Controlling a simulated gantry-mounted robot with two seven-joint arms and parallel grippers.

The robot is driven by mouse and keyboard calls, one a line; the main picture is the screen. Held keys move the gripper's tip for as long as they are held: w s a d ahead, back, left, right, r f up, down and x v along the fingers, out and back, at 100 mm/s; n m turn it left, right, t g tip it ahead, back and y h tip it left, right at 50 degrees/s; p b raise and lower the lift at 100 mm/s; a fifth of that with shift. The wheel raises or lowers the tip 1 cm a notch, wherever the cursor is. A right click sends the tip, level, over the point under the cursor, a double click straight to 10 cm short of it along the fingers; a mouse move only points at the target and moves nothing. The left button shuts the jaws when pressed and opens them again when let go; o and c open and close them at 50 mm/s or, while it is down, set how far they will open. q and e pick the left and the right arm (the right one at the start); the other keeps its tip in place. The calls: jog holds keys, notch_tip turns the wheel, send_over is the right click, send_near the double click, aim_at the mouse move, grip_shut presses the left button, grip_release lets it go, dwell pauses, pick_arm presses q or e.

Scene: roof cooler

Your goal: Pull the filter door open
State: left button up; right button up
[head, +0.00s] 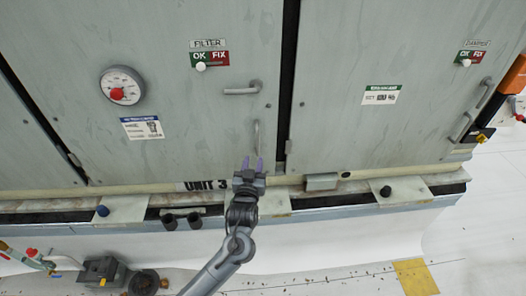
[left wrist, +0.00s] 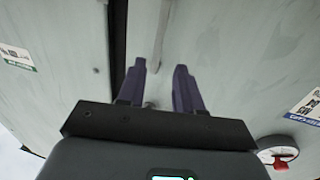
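The filter door (head: 190,130) is a grey-green panel marked FILTER, and it looks closed in its frame. A horizontal lever handle (head: 243,89) sits near its right edge, with a vertical pull handle (head: 257,135) below it. My left gripper (head: 252,163) is just below the pull handle, with its purple fingers spread. In the left wrist view the open fingers (left wrist: 159,72) point at the pull handle (left wrist: 161,38), which appears ahead between them; I cannot tell whether they touch it. Nothing is held. My right gripper is not in view.
A round gauge (head: 122,88) and an OK/FIX plate (head: 209,60) are on the filter door. A damper door (head: 400,125) stands to the right across a dark gap. A pale rail (head: 345,176) and ledge run below. A dark device (head: 103,271) lies at lower left.

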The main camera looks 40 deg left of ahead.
aim_at(258, 143)
pick_arm(q)
jog(key=x, duration=1.1)
jog(key=shift+d+r+b, duration=0.1)
jog(key=shift+r+b, duration=0.05)
jog(key=shift+b, duration=0.2)
grip_shut()
